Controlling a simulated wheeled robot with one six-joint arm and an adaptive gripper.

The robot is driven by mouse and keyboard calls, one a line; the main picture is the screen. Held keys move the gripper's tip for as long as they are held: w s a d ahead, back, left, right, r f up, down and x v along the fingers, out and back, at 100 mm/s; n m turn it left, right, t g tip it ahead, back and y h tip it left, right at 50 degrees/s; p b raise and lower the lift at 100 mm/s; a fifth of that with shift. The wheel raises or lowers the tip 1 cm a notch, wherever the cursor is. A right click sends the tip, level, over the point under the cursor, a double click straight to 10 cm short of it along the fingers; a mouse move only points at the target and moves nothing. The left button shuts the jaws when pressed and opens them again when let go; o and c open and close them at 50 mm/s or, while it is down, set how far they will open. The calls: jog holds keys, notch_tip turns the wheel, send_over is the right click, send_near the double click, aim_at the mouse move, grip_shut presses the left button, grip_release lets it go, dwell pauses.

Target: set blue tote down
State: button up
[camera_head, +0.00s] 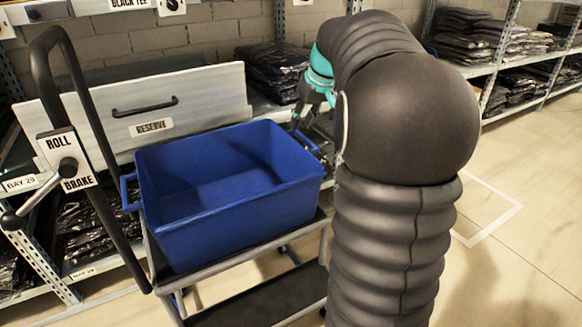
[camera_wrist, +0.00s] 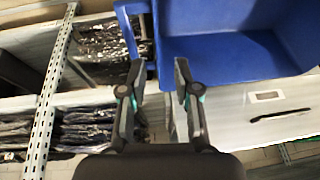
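The blue tote (camera_head: 215,225) is upright and empty inside, on the top deck of a grey cart (camera_head: 285,239) in the head view. A blue loop handle shows at its left end. In the wrist view the tote (camera_wrist: 235,58) fills the upper right, with a handle (camera_wrist: 126,30) at its near end. My gripper (camera_wrist: 158,66) has its two fingers apart, with a clear gap between them, close to the handle end. In the head view my gripper (camera_head: 312,112) is by the tote's right end, partly hidden by my arm.
A white RESERVE drawer front (camera_head: 205,100) stands behind the tote. A black upright lever frame with a ROLL BRAKE sign (camera_head: 67,158) is at the left. Shelves with dark bagged garments (camera_head: 470,38) line the back. Open floor (camera_head: 530,215) lies to the right.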

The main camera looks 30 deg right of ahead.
jog(key=s+a, duration=1.3)
jog(key=a, duration=0.1)
jog(key=s+a+f, duration=0.3)
jog(key=s+f, duration=0.1)
jog(key=s, duration=0.3)
jog(key=s+a+f+t+h, duration=0.1)
jog(key=s+a+f, duration=0.2)
jog(key=s, duration=0.5)
jog(key=shift+a+f, duration=0.3)
jog(key=shift+f, duration=0.25)
